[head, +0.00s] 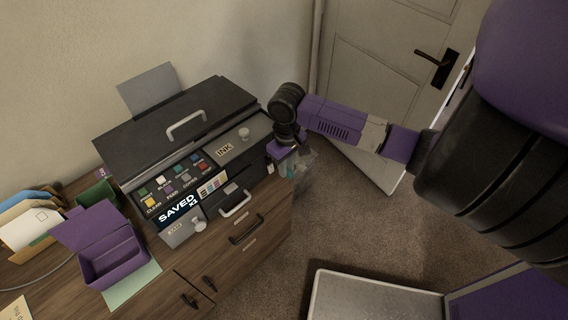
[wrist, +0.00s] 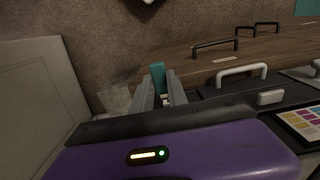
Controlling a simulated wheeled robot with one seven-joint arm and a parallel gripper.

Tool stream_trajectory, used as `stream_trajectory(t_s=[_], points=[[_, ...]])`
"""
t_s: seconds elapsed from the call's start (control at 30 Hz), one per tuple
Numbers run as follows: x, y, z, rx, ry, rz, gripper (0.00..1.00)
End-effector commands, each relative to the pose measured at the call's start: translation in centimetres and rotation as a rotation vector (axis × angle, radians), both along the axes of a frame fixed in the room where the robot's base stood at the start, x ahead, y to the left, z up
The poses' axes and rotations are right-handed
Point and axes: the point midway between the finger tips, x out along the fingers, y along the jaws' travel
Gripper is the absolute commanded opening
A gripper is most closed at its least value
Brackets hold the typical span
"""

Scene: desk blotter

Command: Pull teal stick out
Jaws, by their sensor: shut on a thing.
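The teal stick (wrist: 157,74) shows between the two grey fingers of my gripper (wrist: 160,92) in the wrist view. My gripper is shut on it. In the head view my gripper (head: 286,158) is at the right front corner of the black printer (head: 178,120), and a small bit of teal (head: 283,171) shows below the purple wrist. The lower end of the stick and any slot around it are hidden, so I cannot tell whether it is in or out.
The printer stands on a wooden cabinet (head: 262,208) with dark handles. A white-handled drawer (head: 236,205) is on its front. An open purple box (head: 112,262) lies to the left. A door (head: 375,70) is behind my arm.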

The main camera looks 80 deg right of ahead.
Motion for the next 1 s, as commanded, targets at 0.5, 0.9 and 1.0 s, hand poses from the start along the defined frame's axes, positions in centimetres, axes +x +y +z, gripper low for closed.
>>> stream_trajectory(t_s=[0.5, 0.9, 1.0], points=[[-1.6, 1.0, 0.0, 0.000, 0.000, 0.001, 0.00], [-1.8, 1.2, 0.0, 0.000, 0.000, 0.001, 0.00], [-1.8, 1.2, 0.1, -0.001, -0.001, 0.001, 0.00]])
